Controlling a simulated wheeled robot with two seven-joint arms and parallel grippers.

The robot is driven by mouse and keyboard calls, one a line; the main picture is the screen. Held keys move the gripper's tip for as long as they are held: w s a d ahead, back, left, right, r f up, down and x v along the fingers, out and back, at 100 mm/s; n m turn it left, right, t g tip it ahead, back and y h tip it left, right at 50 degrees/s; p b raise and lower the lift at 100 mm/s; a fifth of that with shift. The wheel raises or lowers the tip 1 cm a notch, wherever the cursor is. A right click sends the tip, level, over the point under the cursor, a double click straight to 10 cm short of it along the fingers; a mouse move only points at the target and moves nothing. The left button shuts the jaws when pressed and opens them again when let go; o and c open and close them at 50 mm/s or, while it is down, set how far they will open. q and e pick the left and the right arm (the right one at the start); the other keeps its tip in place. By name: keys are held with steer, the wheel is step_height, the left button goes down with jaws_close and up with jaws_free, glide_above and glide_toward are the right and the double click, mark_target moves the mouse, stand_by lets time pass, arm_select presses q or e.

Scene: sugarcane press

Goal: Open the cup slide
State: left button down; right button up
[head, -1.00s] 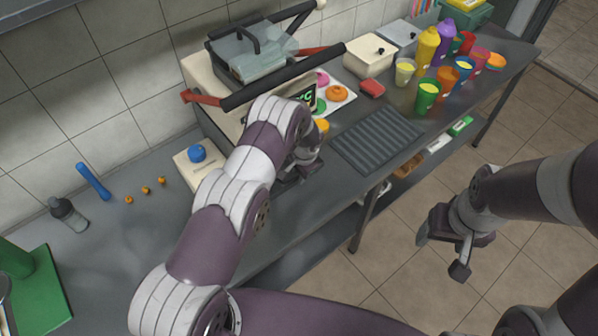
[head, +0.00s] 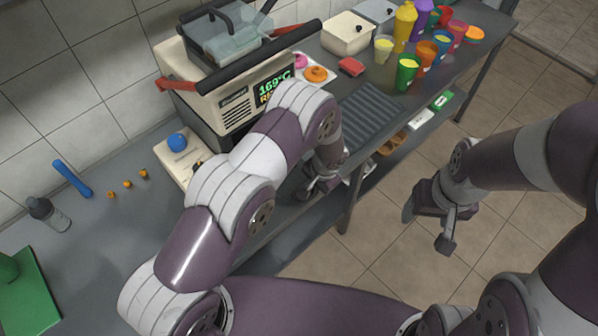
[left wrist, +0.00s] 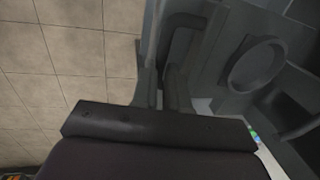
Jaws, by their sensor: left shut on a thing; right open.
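The press machine (head: 232,112), a cream box with a lit display, stands on the steel table. My left arm hides the front of it below the display. My left gripper (head: 318,187) is low at the table's front edge, in front of the machine. In the left wrist view its fingers (left wrist: 160,88) are shut on a dark grey handle-like part. Beside it is a grey part with a round ring (left wrist: 256,64), which looks like the cup slide. How far the slide is out cannot be told. My right gripper (head: 427,226) is open and empty over the floor at right.
A lower shelf (head: 300,225) runs under the table. The floor (head: 400,260) in front is clear.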

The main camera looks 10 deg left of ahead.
arm_select(q)
steer(key=s+d, duration=0.1)
steer(key=d, duration=0.1)
steer(key=s+d+b, duration=0.1)
steer(key=s+d, duration=0.1)
stand_by(0.3)
steer(key=c, duration=1.1)
jaws_free()
steer(key=shift+c, duration=0.2)
step_height(320, 180, up, 12)
steer(key=s+d+b, duration=0.1)
steer(key=d+b, duration=0.1)
steer(key=shift+r+b, duration=0.2)
steer(key=shift+b, duration=0.15)
steer(key=shift+s, duration=0.1)
